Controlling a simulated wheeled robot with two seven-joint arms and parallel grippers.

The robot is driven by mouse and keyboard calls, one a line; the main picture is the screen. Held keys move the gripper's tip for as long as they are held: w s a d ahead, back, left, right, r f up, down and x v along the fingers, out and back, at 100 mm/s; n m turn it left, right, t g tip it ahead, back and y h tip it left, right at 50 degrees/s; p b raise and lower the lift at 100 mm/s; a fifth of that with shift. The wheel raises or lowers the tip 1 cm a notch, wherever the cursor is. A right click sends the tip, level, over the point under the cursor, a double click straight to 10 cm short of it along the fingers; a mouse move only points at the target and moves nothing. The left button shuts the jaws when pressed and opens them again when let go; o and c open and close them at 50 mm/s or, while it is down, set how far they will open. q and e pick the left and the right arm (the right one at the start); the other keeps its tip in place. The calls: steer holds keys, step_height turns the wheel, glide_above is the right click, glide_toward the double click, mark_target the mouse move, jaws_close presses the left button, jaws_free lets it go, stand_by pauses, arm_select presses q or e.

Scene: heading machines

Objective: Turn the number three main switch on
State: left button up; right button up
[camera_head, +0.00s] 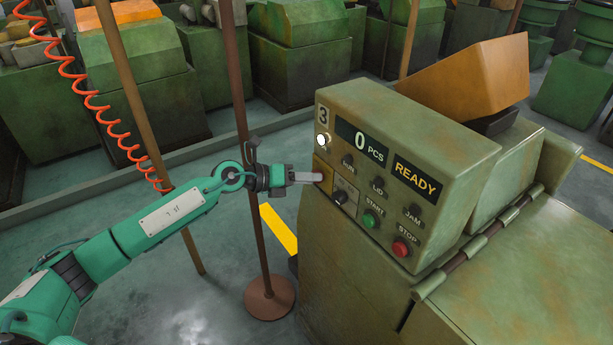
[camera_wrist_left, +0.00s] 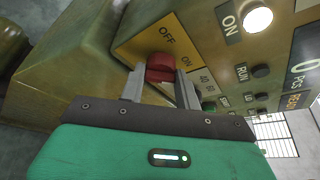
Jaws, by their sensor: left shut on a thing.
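The number three machine's control panel (camera_head: 385,180) faces me, with "3" at its top left and displays reading "0 PCS" and "READY". The main switch is a red knob (camera_wrist_left: 160,67) on a yellow plate (camera_wrist_left: 140,48) with OFF and ON lettering, seen in the left wrist view. My left gripper (camera_head: 318,177) has its fingers on either side of the red knob, shut on it; in the head view the fingers largely cover the knob. The round lamp (camera_head: 322,140) above the switch is lit white; it also shows beside an ON label in the wrist view (camera_wrist_left: 257,19). My right gripper is not in view.
A small black selector knob (camera_head: 340,197), a green START button (camera_head: 369,220) and a red STOP button (camera_head: 401,247) sit right of the switch. A brown post on a round base (camera_head: 269,298) stands just behind my left arm. Other green machines line the back.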

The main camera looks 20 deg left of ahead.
arm_select(q)
steer(key=shift+f, duration=0.1)
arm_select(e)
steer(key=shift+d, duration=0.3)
arm_select(q)
steer(key=o, duration=1)
steer(key=b+v, duration=0.4)
steer(key=v, duration=1)
steer(key=shift+b, duration=0.4)
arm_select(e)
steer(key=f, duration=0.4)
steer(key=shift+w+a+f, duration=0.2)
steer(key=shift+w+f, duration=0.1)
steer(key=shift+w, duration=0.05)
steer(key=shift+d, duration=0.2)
